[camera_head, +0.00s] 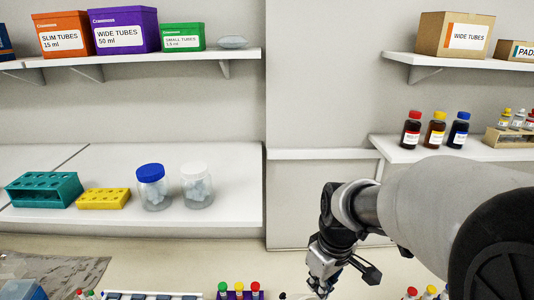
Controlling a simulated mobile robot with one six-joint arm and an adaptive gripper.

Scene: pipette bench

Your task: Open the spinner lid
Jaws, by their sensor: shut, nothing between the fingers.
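My gripper (319,291) hangs at the bottom of the view, right of the middle, pointing down with its fingers shut. Its fingertips are at the lower picture edge, partly cut off. I cannot make out a spinner or its lid. Only a sliver of something pale and dark shows at the bottom edge just left of the gripper, too cut off to tell what it is.
A purple rack (239,295) with several capped tubes stands left of the gripper. A teal rack (45,190), yellow rack (103,198), blue-lidded jar (153,188) and white-lidded jar (197,186) stand on the back bench. Bottles (435,132) stand on the right shelf.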

